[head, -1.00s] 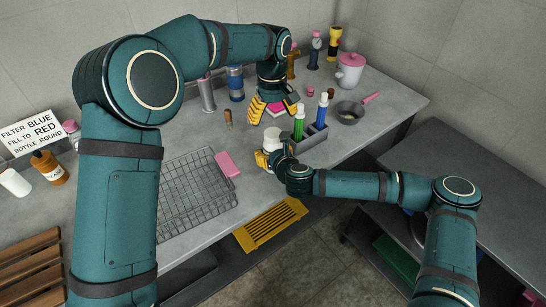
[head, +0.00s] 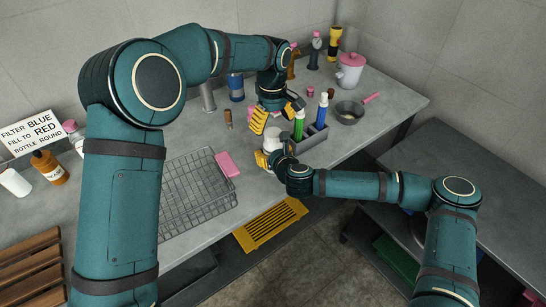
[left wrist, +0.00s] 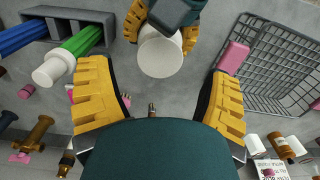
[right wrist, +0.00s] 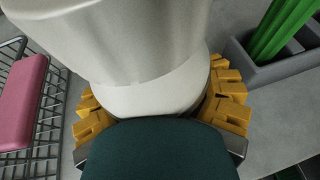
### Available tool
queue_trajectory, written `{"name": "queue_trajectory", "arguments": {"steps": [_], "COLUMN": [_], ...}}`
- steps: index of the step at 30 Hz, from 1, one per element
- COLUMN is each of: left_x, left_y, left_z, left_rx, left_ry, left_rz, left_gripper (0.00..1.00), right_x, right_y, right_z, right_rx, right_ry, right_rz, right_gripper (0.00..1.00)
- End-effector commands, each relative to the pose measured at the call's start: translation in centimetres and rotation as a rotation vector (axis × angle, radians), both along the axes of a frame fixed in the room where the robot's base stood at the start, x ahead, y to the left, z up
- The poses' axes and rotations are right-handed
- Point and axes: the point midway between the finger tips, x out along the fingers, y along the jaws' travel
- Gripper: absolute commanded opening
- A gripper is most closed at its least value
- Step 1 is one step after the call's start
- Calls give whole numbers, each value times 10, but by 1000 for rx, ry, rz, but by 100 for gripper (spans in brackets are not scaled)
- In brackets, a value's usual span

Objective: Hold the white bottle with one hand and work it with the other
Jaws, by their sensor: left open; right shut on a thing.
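The white bottle (head: 272,138) stands near the counter's front edge. My right gripper (head: 268,158) is shut on it from the front. In the right wrist view the white bottle (right wrist: 140,45) fills the upper middle, between the yellow fingers of the right gripper (right wrist: 160,105). My left gripper (head: 275,118) is open and empty, just behind and above the bottle. In the left wrist view the round white end of the bottle (left wrist: 160,55) lies ahead, apart from the open left fingers (left wrist: 160,72).
A wire rack (head: 195,195) and a pink block (head: 228,165) lie at the left. A grey pan (head: 349,112) stands further right.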

Motion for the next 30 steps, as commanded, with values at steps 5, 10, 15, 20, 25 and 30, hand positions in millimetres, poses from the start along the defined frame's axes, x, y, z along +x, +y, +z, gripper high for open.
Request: {"name": "queue_trajectory", "arguments": {"steps": [5, 10, 15, 20, 25, 30], "left_x": [-1, -1, -1, -1, -1, -1], "left_y": [0, 0, -1, -1, -1, -1], "left_z": [-26, -40, -43, -43, -43, -42], "left_rx": [0, 0, -1, -1, -1, -1], "left_ry": [2, 1, 1, 1, 1, 1], "left_rz": [0, 0, 0, 0, 0, -3], "left_gripper": [79, 79, 79, 79, 34, 6], "right_x": [0, 0, 0, 0, 0, 0], "right_y": [0, 0, 0, 0, 0, 0], "right_z": [0, 0, 0, 0, 0, 0], "right_rx": [0, 0, 0, 0, 0, 0], "right_ry": [1, 1, 1, 1, 1, 1], "right_rz": [0, 0, 0, 0, 0, 0], "right_gripper": [0, 0, 0, 0, 0, 0]}}
